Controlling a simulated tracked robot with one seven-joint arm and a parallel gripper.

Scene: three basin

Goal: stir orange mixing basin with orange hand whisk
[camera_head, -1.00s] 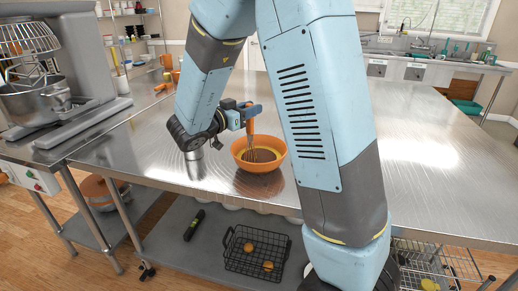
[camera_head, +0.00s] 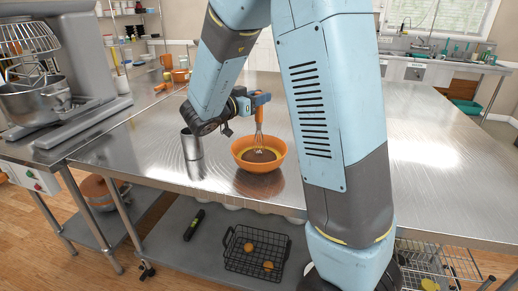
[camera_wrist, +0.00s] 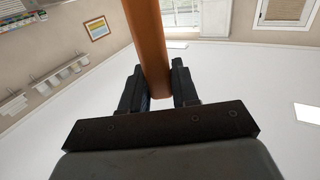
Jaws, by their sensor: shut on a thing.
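The orange mixing basin (camera_head: 260,186) stands upright on the metal table, with yellow and brown contents showing inside. The orange hand whisk (camera_head: 260,115) is upright over the basin with its wires pointing down. Its wire end overlaps the contents in the head view; I cannot tell whether it touches them. My gripper (camera_head: 258,99) is shut on the whisk's handle, above the basin. In the wrist view, the orange handle (camera_wrist: 149,45) stands between the two dark fingers of my gripper (camera_wrist: 158,88).
A metal cup (camera_head: 192,146) stands left of the basin, close to my wrist. A large stand mixer (camera_head: 85,60) is at the left. The metal table (camera_head: 440,170) is clear on the right. A black wire basket (camera_head: 256,252) sits on the lower shelf.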

